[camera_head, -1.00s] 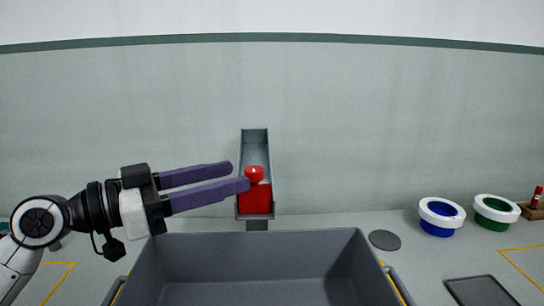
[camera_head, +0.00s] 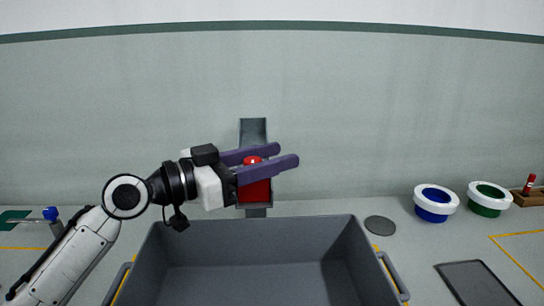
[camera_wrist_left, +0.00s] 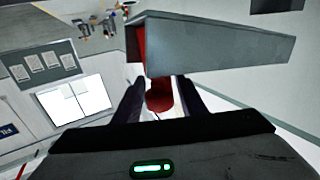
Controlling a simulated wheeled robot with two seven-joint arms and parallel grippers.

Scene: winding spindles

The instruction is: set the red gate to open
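The red gate (camera_head: 256,189) sits at the lower front end of a grey chute (camera_head: 253,131) that stands against the back wall. A red knob (camera_head: 252,160) tops the gate. My left gripper (camera_head: 288,155) reaches in from the left, its two purple fingers apart, one on each side of the knob in the picture. In the left wrist view the red knob (camera_wrist_left: 159,95) lies between the two dark fingers, with the grey chute (camera_wrist_left: 215,45) above. I cannot tell whether the fingers touch the knob. Part of the gate is hidden behind the fingers. My right gripper is not in view.
A large grey bin (camera_head: 255,232) stands in front of the chute. At right are a blue-and-white ring container (camera_head: 436,203), a green-and-white one (camera_head: 489,198), a dark disc (camera_head: 380,225) and a dark flat plate (camera_head: 477,284). The wall (camera_head: 400,110) is close behind.

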